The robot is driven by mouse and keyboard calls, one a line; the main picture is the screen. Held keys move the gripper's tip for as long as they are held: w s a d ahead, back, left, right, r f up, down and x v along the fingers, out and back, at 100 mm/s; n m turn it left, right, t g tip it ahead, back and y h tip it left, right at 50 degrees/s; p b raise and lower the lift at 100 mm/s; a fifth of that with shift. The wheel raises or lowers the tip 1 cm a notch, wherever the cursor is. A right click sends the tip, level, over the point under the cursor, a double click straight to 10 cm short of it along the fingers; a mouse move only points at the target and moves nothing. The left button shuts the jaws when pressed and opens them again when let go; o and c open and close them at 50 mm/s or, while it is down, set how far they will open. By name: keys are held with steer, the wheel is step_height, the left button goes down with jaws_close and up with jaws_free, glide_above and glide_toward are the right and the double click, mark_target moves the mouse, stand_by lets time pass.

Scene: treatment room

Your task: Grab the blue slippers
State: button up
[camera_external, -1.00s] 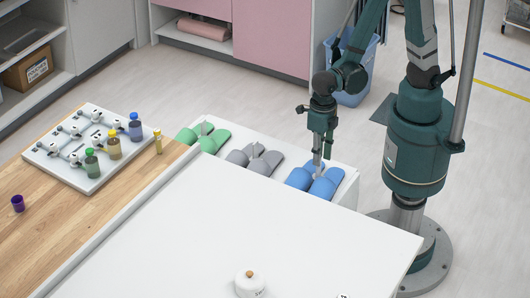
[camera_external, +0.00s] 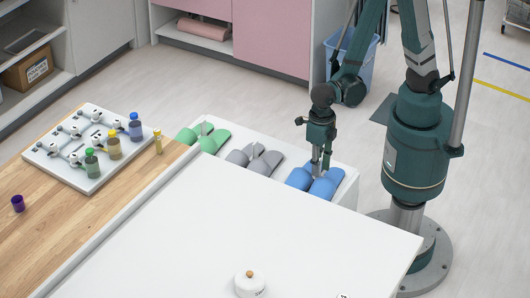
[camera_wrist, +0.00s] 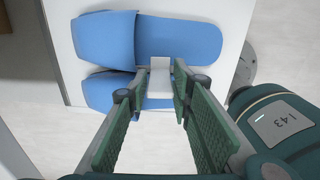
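The blue slippers (camera_external: 299,178) lie side by side at the right end of a low white shelf. A light grey upright tab (camera_wrist: 160,78) stands between them in the wrist view. My gripper (camera_external: 317,172) points down over the pair. In the wrist view its two green-padded fingers (camera_wrist: 160,86) are apart, one on each side of the tab, and a gap seems to show beside it. The slippers also show in the wrist view (camera_wrist: 178,40), the lower one partly hidden by the fingers and the tab.
Grey slippers (camera_external: 243,157) and green slippers (camera_external: 213,142), each pair with a similar tab, stand left on the same shelf (camera_external: 348,189). A white tabletop (camera_external: 230,230) lies in front. A blue bin (camera_external: 355,72) stands behind my arm.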

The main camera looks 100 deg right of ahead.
jaws_close()
steer(key=shift+r, duration=0.1)
steer(key=shift+r+p, duration=1.65)
steer(key=shift+r, duration=3.25)
